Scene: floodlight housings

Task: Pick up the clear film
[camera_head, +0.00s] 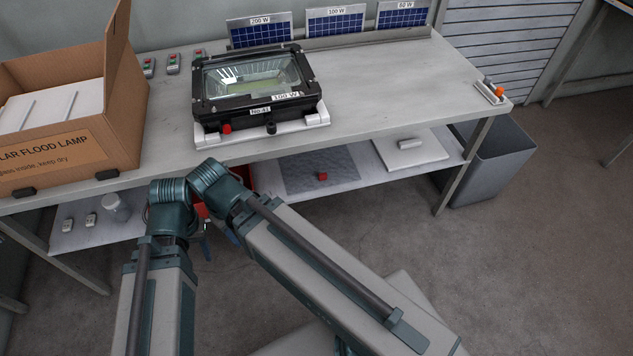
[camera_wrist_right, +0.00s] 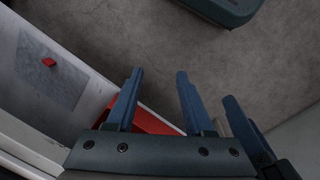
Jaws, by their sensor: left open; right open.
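I cannot make out the clear film for certain. The floodlight (camera_head: 255,85) lies face up on the bench, its glass (camera_head: 252,76) bright with reflections; whether film covers the glass I cannot tell. My left gripper (camera_head: 218,238) is mostly hidden among my arms in the head view, with small blue parts showing below the bench's front edge. My right gripper (camera_wrist_right: 158,74) is open and empty in the right wrist view, over the floor beside the lower shelf. A further blue finger (camera_wrist_right: 245,130) shows at its right, apparently my left gripper's.
An open cardboard box (camera_head: 75,125) stands on the bench (camera_head: 385,85) at left. Solar panels (camera_head: 335,22) line the back. The lower shelf (camera_head: 365,178) holds a grey sheet (camera_head: 310,168) with a red block (camera_head: 323,176). A grey bin (camera_head: 497,165) stands at right. The bench's right half is mostly clear.

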